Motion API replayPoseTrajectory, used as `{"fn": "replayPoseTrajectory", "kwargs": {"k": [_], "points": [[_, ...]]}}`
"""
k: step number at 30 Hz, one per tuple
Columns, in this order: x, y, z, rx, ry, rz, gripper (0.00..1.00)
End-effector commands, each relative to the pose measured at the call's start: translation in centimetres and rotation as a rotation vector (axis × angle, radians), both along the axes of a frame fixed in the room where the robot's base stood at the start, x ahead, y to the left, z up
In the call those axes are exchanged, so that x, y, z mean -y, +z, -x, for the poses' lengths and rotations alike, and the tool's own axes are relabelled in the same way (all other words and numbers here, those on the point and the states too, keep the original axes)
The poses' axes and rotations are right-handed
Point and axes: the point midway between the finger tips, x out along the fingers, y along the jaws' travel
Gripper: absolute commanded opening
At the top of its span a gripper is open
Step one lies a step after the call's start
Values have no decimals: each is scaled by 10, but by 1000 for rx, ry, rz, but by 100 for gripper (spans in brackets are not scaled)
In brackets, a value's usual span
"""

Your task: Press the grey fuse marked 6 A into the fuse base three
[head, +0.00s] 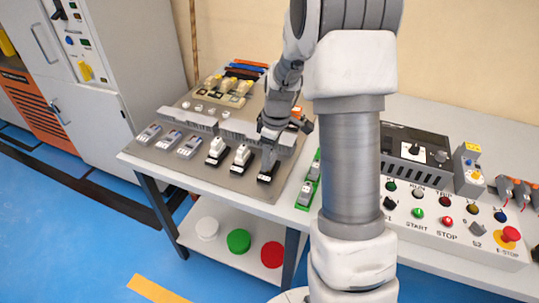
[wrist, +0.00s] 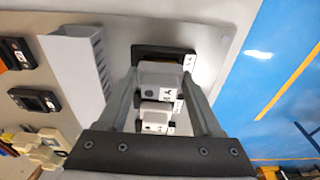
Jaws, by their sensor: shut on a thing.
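My gripper (wrist: 162,84) is shut on a grey fuse (wrist: 160,72), with one finger on each side of it. In the head view my gripper (head: 270,140) points down over the rightmost black fuse base (head: 266,179), at the right end of the row. In the wrist view this base (wrist: 165,51) shows just beyond the fuse, with a white label on its side. The fuse is at or just above the base; I cannot tell whether it touches or is seated. Its rating is too small to read. In the head view my gripper hides most of the fuse.
Two black bases with white fuses (head: 242,156) (head: 216,149) stand left of my gripper. Grey slotted duct (head: 240,130) runs behind the row. A green rail (head: 306,190) with grey parts lies to the right. The control box (head: 455,228) stands farther right.

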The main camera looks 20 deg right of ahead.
Motion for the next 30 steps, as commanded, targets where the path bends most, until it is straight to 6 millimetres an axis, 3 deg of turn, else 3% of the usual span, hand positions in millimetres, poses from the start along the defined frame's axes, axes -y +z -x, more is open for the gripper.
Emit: {"fn": "replayPoseTrajectory", "kwargs": {"k": [18, 19, 24, 30], "points": [[0, -17, 0, -1, 0, -1, 10], [0, -16, 0, -1, 0, -1, 68], [0, -16, 1, -4, 0, -1, 99], [-1, -16, 1, -3, 0, -1, 100]]}}
